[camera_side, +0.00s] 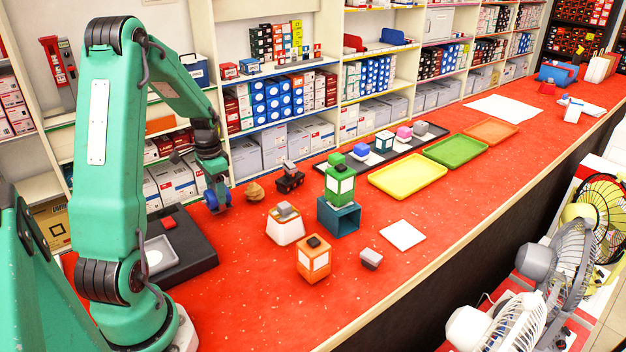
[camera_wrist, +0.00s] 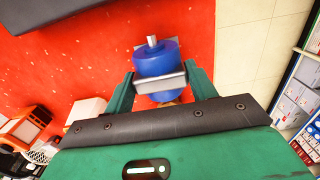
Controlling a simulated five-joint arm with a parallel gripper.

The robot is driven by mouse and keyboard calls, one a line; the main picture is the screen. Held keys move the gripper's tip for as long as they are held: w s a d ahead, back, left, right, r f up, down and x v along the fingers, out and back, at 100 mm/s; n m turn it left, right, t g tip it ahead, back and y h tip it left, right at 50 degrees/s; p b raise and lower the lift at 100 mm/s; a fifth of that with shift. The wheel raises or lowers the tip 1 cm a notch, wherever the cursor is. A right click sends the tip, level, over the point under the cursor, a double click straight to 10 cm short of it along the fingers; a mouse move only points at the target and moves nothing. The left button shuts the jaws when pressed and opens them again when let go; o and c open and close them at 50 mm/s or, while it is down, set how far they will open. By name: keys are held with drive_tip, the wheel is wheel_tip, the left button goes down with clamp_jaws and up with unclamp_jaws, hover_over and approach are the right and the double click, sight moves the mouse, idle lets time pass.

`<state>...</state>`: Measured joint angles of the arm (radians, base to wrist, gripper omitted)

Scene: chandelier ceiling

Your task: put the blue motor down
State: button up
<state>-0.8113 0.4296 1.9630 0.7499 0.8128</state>
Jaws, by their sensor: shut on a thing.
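The blue motor (camera_wrist: 155,62) is a short blue cylinder with a silver band and a light shaft. My gripper (camera_wrist: 161,82) is shut on it, with one green finger on each side. In the side view my gripper (camera_side: 213,196) and the motor (camera_side: 224,192) are at the back edge of the red counter (camera_side: 370,270), at its left part. The motor is low there; I cannot tell whether it touches the counter. The lower part of the motor is hidden by the gripper body in the wrist view.
A black tray (camera_side: 194,238) lies left of the gripper. A brown top-shaped piece (camera_side: 255,191), a dark toy vehicle (camera_side: 290,178), a white block (camera_side: 285,226) and an orange block (camera_side: 313,260) stand to the right. Shelves rise behind the counter.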

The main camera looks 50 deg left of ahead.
drive_tip(key=shift+f, duration=1.1)
drive_tip(key=shift+f, duration=0.1)
drive_tip(key=o, duration=1.4)
drive_tip(key=shift+f, duration=0.1)
wheel_tip(320, 180, up, 12)
drive_tip(key=shift+r, duration=0.2)
